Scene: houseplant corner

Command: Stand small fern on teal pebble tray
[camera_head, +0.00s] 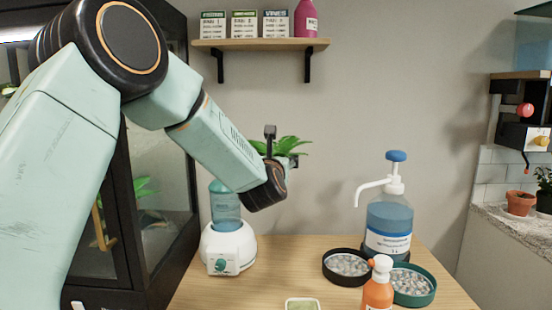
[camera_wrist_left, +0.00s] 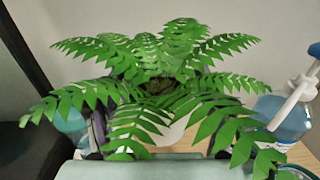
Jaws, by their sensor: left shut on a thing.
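The small fern (camera_head: 290,144) shows as green fronds behind my left wrist in the head view, raised above the table. In the left wrist view the fern (camera_wrist_left: 165,75) fills the middle, its fronds spreading over the gripper. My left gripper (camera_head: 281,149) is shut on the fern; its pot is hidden. The teal pebble tray (camera_head: 414,302) is a round dark-teal dish of grey pebbles on the right of the table, well to the right of and below the fern. My right gripper is not in view.
A black pebble tray (camera_head: 337,281) sits left of the teal one. A blue pump bottle (camera_head: 389,222) stands just behind both. A white humidifier with blue tank (camera_head: 228,246) stands at the left, and a small green-topped dish (camera_head: 302,304) in front. The table's middle is clear.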

